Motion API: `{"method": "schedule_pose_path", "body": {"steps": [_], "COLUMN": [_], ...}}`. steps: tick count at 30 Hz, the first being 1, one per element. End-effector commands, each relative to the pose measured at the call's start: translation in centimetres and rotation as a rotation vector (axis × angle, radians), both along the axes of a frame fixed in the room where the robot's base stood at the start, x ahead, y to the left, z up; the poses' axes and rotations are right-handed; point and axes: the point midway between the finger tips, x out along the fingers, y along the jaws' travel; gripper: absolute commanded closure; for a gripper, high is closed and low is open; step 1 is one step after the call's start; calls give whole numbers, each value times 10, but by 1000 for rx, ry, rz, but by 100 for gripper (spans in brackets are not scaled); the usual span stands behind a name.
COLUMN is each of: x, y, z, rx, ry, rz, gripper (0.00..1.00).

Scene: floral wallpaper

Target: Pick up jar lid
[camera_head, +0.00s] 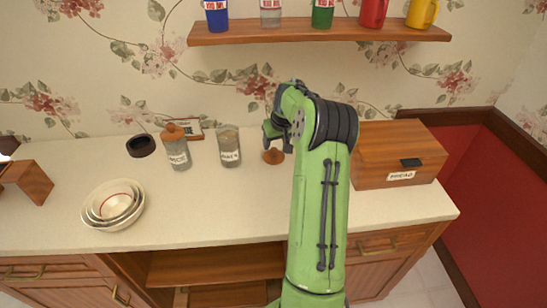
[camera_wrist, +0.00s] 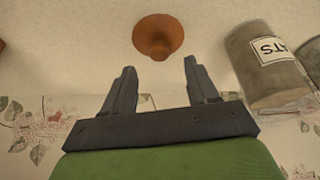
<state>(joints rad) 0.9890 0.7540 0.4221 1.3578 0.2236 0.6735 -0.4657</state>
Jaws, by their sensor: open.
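The jar lid (camera_head: 273,156) is a brown, round lid with a knob, lying on the white counter beside my gripper (camera_head: 280,133). In the wrist view the lid (camera_wrist: 158,36) sits just beyond and between the two fingertips (camera_wrist: 160,66), apart from them. My gripper is open and empty. An unlidded glass jar (camera_head: 229,147) with a label stands to the left of the lid; in the wrist view a labelled jar (camera_wrist: 262,75) is at the right.
A lidded jar (camera_head: 177,150), a dark ring-shaped thing (camera_head: 141,146) and stacked bowls (camera_head: 98,216) stand to the left. A wooden bread box (camera_head: 375,168) stands right of my arm. A shelf (camera_head: 320,32) with several mugs hangs above. The counter front is clear.

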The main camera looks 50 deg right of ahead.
Motion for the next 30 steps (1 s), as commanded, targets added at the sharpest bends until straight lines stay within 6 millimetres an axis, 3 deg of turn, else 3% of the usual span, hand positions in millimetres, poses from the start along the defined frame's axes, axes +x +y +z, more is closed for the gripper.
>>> {"method": "schedule_pose_path", "body": {"steps": [3, 6, 14, 25, 30], "x": [6, 12, 14, 13, 14], "y": [-2, -5, -6, -6, -6], "z": [-26, -40, -43, -43, -43], "rx": [4, 2, 0, 1, 1], "ry": [2, 1, 1, 2, 2], "rz": [1, -1, 1, 0, 0], "gripper": [42, 42, 42, 97, 100]}}
